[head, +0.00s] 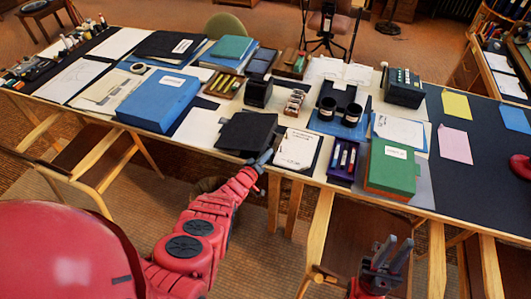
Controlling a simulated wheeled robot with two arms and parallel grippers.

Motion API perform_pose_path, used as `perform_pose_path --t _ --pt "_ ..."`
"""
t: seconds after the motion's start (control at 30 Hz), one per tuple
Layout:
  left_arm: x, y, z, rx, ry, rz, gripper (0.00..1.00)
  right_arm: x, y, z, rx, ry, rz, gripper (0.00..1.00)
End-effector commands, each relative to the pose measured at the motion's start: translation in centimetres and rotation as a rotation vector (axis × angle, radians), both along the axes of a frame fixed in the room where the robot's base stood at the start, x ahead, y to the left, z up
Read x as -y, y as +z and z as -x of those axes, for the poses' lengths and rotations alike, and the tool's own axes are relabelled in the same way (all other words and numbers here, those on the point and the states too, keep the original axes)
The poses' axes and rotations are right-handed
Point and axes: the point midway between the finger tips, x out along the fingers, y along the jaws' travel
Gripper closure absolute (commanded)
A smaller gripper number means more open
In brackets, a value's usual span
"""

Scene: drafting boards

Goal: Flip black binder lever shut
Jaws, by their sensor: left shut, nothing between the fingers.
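A black binder (243,134) lies near the front edge of the long table, left of the middle. Its lever is too small and dark to make out. My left gripper (265,158) is shut and empty at the binder's near right corner, by the table's front edge. I cannot tell whether it touches the binder. My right gripper (392,252) is in front of the table, low at the bottom right, with its two fingers apart and nothing between them.
A white-topped document (298,149) lies just right of my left gripper. A blue box (159,100) is to the left. A pen tray (342,161) and a green box (391,169) stand to the right. Wooden chairs (90,165) stand at the table's front. The dark mat (490,185) has free room.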

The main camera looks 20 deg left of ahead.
Motion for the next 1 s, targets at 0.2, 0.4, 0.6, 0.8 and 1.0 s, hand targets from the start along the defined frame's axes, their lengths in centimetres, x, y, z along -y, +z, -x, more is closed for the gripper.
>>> perform_pose_path --t 0.2,0.4,0.6,0.8,1.0 --pt "0.8 0.0 0.1 0.002 -0.002 -0.090 1.00 0.0 0.7 0.0 0.000 0.000 0.000 0.78" --pt "1.2 0.0 0.1 0.012 -0.001 -0.173 1.00 0.0 1.0 0.0 0.000 0.000 0.000 0.78" --pt "1.7 -0.2 0.0 0.013 0.001 -0.254 1.00 0.0 1.1 0.0 0.000 0.000 0.000 0.78" --pt "2.4 -0.7 0.1 0.016 -0.001 -0.363 1.00 0.0 0.8 0.0 0.000 0.000 0.000 0.78" --pt "3.2 -1.1 0.1 0.024 0.000 -0.521 1.00 0.0 -0.2 0.0 0.000 0.000 0.000 0.78"
